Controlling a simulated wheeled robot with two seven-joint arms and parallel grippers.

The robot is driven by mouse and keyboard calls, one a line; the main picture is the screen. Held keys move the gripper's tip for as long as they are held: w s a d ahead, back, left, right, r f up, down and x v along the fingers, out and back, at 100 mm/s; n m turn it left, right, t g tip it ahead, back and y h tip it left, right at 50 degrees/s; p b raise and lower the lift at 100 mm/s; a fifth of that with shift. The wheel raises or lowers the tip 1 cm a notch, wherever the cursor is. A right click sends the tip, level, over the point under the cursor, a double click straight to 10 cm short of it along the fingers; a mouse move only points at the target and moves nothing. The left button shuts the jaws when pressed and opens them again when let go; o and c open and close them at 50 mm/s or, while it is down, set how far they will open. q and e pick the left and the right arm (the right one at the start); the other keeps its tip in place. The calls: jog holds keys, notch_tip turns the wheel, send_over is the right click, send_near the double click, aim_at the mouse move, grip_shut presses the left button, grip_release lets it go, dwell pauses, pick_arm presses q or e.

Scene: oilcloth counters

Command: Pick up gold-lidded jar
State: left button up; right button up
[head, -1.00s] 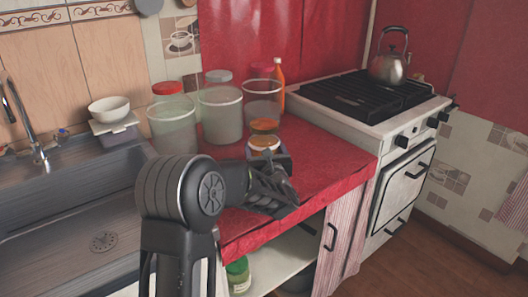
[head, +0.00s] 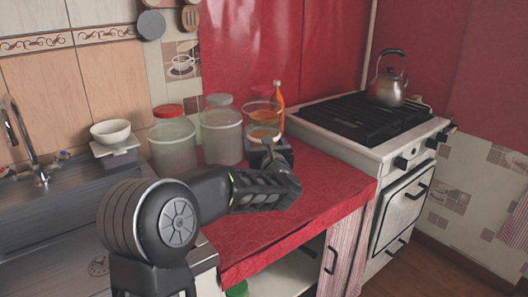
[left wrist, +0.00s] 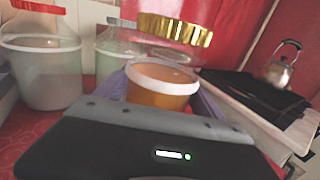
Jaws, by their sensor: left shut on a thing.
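The gold-lidded jar (head: 263,132) has a ribbed gold lid, clear glass and orange contents with a pale ring. In the head view it is right of centre, above the red counter, with its base hidden behind my gripper. My left gripper (head: 268,150) is shut on it. In the left wrist view the jar (left wrist: 162,88) stands upright between the fingers, its gold lid above them. My right gripper is in neither view.
A red-lidded jar (head: 172,142) and a grey-lidded jar (head: 221,134) stand left of it on the red counter (head: 325,185). An orange bottle (head: 277,100) is behind. A stove with a kettle (head: 388,88) is at right; a sink and white bowl (head: 110,132) are left.

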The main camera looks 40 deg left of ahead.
aim_at(264, 115)
pick_arm(q)
jog(key=shift+r, duration=0.3)
dwell(0.4)
jog(key=shift+r+p, duration=3.15)
jog(key=shift+r, duration=3.85)
jog(key=m+p, duration=0.1)
jog(key=m, duration=0.2)
jog(key=m+p, duration=0.1)
jog(key=m, duration=0.2)
jog(key=shift+r, duration=0.1)
jog(key=m+p, duration=0.5)
jog(key=m, duration=0.4)
jog(key=shift+w+r+m, duration=0.1)
jog(key=shift+r+m, duration=0.05)
jog(key=shift+m, duration=0.15)
jog(key=m+p, duration=0.5)
jog(key=m, duration=0.3)
jog(key=shift+m+p, duration=0.3)
jog(key=m+p, duration=0.2)
jog(key=m, duration=0.1)
jog(key=shift+f+m, duration=0.3)
jog(key=shift+f, duration=0.05)
